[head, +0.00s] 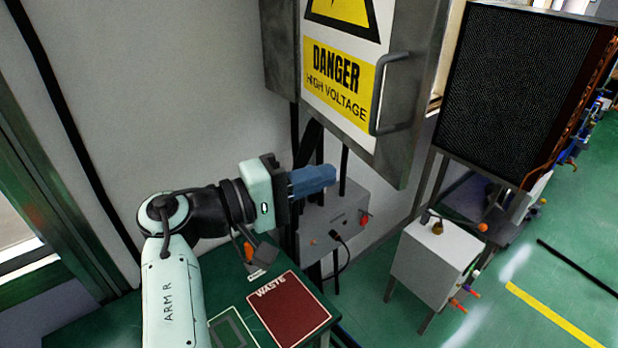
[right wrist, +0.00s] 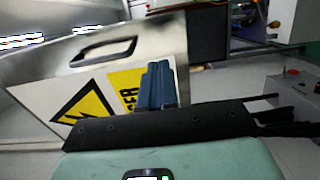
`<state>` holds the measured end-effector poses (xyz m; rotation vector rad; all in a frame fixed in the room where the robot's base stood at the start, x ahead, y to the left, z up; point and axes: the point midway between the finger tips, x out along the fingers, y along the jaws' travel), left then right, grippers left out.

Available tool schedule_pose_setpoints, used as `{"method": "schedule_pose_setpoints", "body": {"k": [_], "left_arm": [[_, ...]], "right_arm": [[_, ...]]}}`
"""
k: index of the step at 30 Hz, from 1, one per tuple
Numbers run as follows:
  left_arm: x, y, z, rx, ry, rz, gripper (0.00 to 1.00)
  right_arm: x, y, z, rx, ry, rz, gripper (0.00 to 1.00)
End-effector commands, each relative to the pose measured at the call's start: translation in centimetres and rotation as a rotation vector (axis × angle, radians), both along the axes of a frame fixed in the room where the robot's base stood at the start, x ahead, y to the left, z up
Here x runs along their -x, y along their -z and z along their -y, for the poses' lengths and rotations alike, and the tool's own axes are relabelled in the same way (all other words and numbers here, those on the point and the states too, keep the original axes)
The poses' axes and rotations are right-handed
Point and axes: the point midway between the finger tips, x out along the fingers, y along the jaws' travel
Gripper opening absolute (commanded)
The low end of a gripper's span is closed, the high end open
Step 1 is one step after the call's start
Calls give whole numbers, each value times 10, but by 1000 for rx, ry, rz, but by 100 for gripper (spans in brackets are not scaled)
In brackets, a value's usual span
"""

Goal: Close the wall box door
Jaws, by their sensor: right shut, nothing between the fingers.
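The wall box door (head: 398,95) is a grey metal panel with a yellow and black high-voltage sign and a bar handle (head: 388,92). It hangs at the top centre of the head view, its top cut off. I cannot tell exactly how far it stands open. My right gripper (head: 328,176), with blue fingers, is shut and empty below and left of the door's lower edge. In the right wrist view the fingers (right wrist: 158,84) overlap the door's sign, and the door's handle (right wrist: 103,48) shows beyond them; contact cannot be judged. My left gripper is not in view.
A small grey box (head: 335,228) with a cable sits below the door. A green table with a dark red "WASTE" panel (head: 289,308) is at the bottom. A white cabinet (head: 434,262) and a large black grille unit (head: 520,90) stand to the right.

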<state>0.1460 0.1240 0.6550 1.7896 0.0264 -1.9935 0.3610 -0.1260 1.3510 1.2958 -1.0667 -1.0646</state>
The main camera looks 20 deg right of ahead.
Motion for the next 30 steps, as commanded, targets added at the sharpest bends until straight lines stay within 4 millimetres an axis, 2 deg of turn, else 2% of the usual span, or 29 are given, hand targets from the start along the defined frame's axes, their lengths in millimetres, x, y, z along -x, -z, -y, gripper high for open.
{"method": "schedule_pose_setpoints", "body": {"k": [1, 6, 13, 19, 30], "left_arm": [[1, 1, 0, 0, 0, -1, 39], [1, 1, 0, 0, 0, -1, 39], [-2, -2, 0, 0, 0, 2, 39], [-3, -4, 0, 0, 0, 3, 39], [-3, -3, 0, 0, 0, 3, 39]], "right_arm": [[-1, 2, 12, -2, 4, -4, 0], [-9, 1, 49, -1, 4, -3, 0], [-17, 0, 85, -1, 2, -2, 0], [-20, 0, 98, -1, 0, -1, 0], [-20, 1, 99, -1, -2, -2, 0]]}}
